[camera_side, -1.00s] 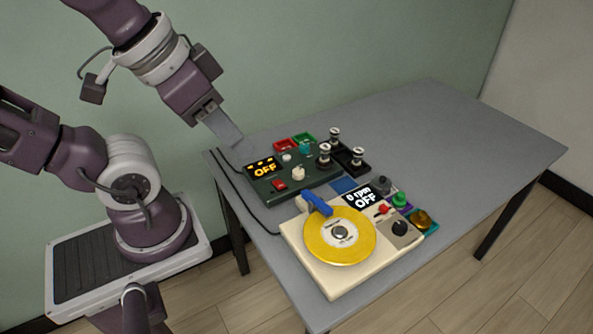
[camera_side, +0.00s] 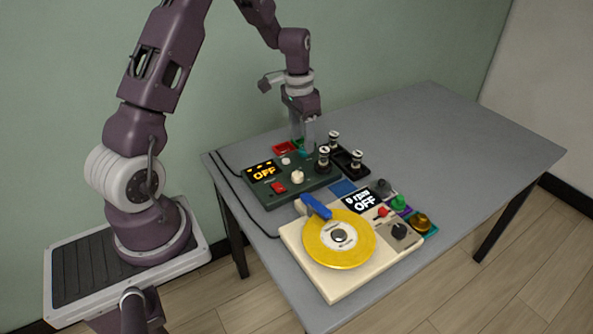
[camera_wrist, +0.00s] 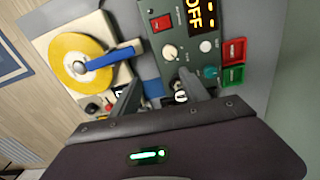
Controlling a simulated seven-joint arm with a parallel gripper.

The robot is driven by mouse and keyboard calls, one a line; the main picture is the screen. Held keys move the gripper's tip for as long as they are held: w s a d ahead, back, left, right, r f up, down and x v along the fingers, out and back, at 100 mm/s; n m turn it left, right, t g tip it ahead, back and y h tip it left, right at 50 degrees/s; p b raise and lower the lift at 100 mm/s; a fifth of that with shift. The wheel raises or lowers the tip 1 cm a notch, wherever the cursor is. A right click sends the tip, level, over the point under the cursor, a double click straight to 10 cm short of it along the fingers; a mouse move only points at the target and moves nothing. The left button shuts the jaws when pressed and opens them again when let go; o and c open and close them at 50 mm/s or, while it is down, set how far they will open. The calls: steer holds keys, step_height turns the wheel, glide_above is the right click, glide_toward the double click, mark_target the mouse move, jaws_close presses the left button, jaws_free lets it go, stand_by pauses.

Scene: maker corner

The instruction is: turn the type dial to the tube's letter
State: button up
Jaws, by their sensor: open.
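The dark green tester (camera_side: 262,191) stands on the table, its display reading OFF. It carries a cream dial (camera_side: 297,177), also in the wrist view (camera_wrist: 170,52), a small white button (camera_side: 286,161) and a teal knob (camera_wrist: 210,72). Which one is the type dial I cannot read. A tube (camera_side: 324,161) stands upright at the tester's right end; its letter is too small to read. My gripper (camera_side: 304,143) points down above the tester's back part, open and apart from the cream dial. In the wrist view its fingers (camera_wrist: 160,98) partly hide a tube (camera_wrist: 181,97).
Two more tubes (camera_side: 333,138) stand by a black tray (camera_side: 345,160). A red tray (camera_side: 284,148) and a green tray (camera_wrist: 232,76) lie behind the tester. In front is a cream turntable (camera_side: 338,290) with a yellow disc and blue arm (camera_side: 316,205). The table's right side is clear.

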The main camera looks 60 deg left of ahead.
glide_above(296, 174)
steer(key=shift+g, duration=0.3)
steer(key=f, duration=0.6)
steer(key=shift+w+a, duration=0.1)
steer(key=shift+a, duration=0.1)
steer(key=f, duration=0.7)
steer(key=shift+d+f, duration=0.1)
steer(key=shift+d, duration=0.1)
jaws_close()
